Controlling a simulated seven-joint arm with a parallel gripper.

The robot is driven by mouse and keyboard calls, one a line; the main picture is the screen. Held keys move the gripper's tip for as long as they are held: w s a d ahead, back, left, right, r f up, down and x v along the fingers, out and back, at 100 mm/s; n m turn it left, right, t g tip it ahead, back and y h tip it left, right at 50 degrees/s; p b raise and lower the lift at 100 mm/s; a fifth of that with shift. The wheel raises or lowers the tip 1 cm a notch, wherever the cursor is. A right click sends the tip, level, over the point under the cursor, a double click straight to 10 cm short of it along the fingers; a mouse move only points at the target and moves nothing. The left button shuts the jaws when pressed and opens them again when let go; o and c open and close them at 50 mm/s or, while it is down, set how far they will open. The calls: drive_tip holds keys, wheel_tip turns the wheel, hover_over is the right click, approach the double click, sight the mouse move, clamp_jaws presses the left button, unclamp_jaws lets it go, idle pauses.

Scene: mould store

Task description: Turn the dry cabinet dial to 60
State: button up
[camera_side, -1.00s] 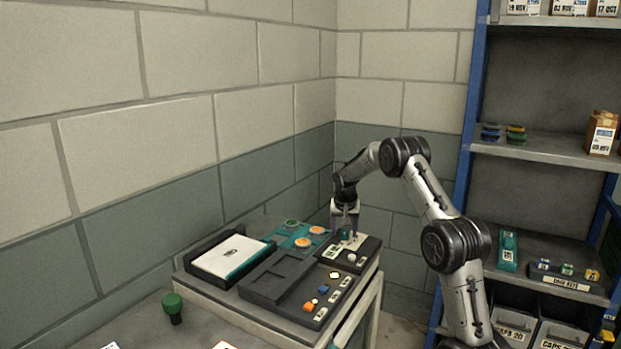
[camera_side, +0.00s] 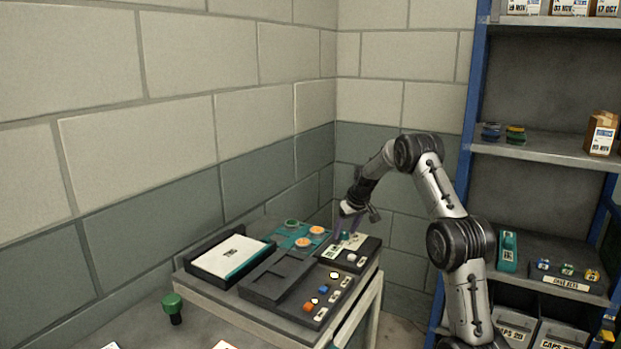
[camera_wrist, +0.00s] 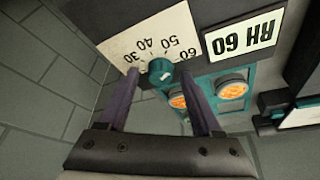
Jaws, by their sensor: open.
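The dry cabinet dial (camera_wrist: 160,70) is a small teal knob with a pale mark on it. In the wrist view it sits at the edge of a cream scale card (camera_wrist: 122,43) printed 30, 40, 50 and 60. I cannot tell clearly which number the mark faces. A white card reading RH 60 (camera_wrist: 243,36) is beside the scale, upside down in this view. My gripper (camera_wrist: 160,77) is open, one finger on each side of the dial; contact cannot be told. In the side view my gripper (camera_side: 348,228) is tilted over the dark dial box (camera_side: 366,254), partly hiding the dial.
A teal tray (camera_side: 283,240) with orange and green discs lies left of the dial box. A black tray (camera_side: 262,287) and a white-topped case (camera_side: 228,258) share the bench. A green-knobbed tool (camera_side: 172,306) stands in front. Blue-framed shelves (camera_side: 545,152) stand at right.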

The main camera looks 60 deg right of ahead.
drive_tip(key=shift+r+n, duration=0.15)
drive_tip(key=shift+n, duration=0.45)
drive_tip(key=d+v, duration=0.1)
drive_tip(key=v, duration=1.3)
drive_tip(key=w+a+r+n, duration=0.1)
drive_tip(key=a+r, duration=0.3)
drive_tip(key=a, duration=0.3)
drive_tip(key=w+a+r+n+t, duration=0.1)
drive_tip(key=a+r+n, duration=0.1)
drive_tip(key=a+r, duration=0.2)
drive_tip(key=w+a+r+n+t, duration=0.1)
drive_tip(key=w+a+r, duration=0.1)
drive_tip(key=a, duration=0.8)
drive_tip(key=shift+a+r+y, duration=0.25)
drive_tip(key=shift+r+y, duration=0.15)
drive_tip(key=shift+r, duration=0.5)
drive_tip(key=shift+n, duration=0.3)
